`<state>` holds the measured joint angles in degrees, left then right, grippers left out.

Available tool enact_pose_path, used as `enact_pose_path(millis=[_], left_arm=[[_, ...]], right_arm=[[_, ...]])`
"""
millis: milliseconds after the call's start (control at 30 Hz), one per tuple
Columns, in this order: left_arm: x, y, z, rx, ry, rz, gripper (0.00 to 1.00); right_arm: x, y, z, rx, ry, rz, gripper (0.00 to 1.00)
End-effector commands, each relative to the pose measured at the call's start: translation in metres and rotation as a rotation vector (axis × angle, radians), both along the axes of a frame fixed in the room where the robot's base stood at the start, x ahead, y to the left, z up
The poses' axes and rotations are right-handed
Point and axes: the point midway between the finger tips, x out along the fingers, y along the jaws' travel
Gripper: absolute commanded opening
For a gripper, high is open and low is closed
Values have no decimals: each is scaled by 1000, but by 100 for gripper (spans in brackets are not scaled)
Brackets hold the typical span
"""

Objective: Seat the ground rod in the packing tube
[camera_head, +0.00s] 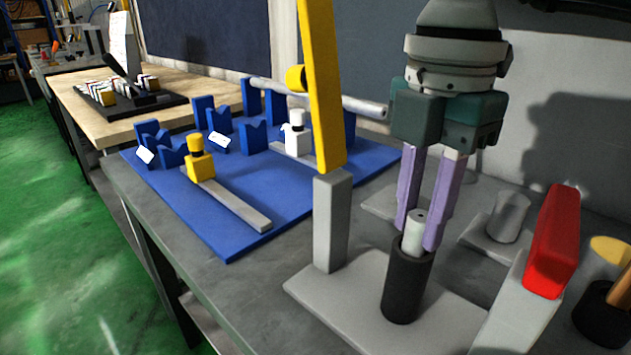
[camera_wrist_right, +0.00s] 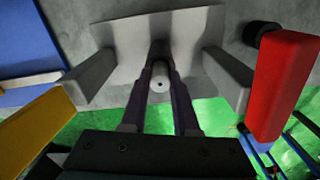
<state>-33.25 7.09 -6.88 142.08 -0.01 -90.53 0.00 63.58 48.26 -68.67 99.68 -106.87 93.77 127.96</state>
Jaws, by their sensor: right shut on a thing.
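A light grey rod (camera_head: 415,231) stands upright with its lower part inside the black packing tube (camera_head: 406,290). Only the rod's upper end shows above the tube's rim. The tube stands on a light grey base plate (camera_head: 350,298). My right gripper (camera_head: 422,232) points down with its purple fingers shut on the rod, their tips at about the tube's rim. In the right wrist view, the rod's end (camera_wrist_right: 160,86) shows between the two fingers (camera_wrist_right: 160,92). How deep the rod sits is hidden by the tube wall. My left gripper is not in view.
Grey posts with a yellow bar (camera_head: 322,90) and a red block (camera_head: 553,243) flank the tube closely. A blue fixture board (camera_head: 230,239) with V-blocks and a long rod (camera_head: 352,104) lies to the left. A black cup (camera_head: 600,318) stands at the right edge.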

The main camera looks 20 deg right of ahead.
Motion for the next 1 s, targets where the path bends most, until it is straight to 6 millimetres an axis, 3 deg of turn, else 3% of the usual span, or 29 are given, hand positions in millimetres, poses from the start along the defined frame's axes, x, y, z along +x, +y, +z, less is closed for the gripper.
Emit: enact_pose_path(millis=[100, 133, 400, 767, 1000], left_arm=[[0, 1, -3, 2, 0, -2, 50], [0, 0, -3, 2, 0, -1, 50], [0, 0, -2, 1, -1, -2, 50], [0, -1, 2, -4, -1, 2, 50], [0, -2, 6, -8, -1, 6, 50]], right_arm=[[0, 0, -3, 0, -2, 0, 0], [0, 0, -4, 0, 0, 0, 30], [0, 0, -3, 0, 0, 1, 59], [1, 0, 8, 0, -2, 0, 59], [1, 0, 59, 1, -6, 1, 59]])
